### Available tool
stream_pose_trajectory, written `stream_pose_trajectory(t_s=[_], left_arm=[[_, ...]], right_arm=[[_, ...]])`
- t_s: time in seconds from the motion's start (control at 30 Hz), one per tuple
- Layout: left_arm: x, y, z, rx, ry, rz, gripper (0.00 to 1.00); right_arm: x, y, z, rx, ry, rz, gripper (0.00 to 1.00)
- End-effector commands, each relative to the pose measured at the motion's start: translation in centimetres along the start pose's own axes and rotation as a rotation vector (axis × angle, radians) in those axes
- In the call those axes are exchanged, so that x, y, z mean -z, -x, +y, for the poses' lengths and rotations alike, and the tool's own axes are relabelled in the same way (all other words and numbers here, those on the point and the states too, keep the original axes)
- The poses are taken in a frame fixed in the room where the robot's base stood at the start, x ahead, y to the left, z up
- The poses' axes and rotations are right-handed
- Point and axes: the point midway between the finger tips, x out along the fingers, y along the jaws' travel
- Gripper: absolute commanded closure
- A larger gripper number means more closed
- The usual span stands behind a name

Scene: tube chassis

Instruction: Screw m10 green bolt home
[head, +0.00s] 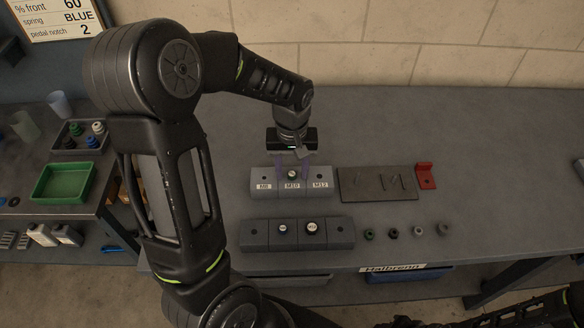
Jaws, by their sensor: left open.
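The light grey block (264,173) on the bench has three sections labelled M8, M10 and M12. The green bolt (292,173) stands in the middle M10 section, its head showing on top; how deep it sits cannot be told. The M8 and M12 sections show bare dark holes. Whether a finger touches the bolt is too small to tell. My right gripper does not show.
A darker block (256,234) in front holds two pale-topped bolts. Several small nuts (394,233) lie right of it. A dark plate (377,184) and red bracket (426,176) lie right of the labelled block. A green tray (64,182) is at left.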

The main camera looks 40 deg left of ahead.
Motion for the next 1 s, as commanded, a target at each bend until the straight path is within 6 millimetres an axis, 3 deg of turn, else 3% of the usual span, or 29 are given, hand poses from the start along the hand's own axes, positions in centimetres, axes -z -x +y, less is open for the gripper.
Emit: stream_pose_trajectory(t_s=[0.13,0.6,1.0], left_arm=[[0.1,0.3,0.0,-0.002,0.000,0.002,0.56],[0.1,7.4,0.0,-0.001,0.000,0.002,0.56],[0.0,7.8,0.0,0.000,-0.001,0.001,0.56]], right_arm=[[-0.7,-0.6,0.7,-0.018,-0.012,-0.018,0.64],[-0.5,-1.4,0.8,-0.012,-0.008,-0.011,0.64],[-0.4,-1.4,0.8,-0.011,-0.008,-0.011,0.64]])
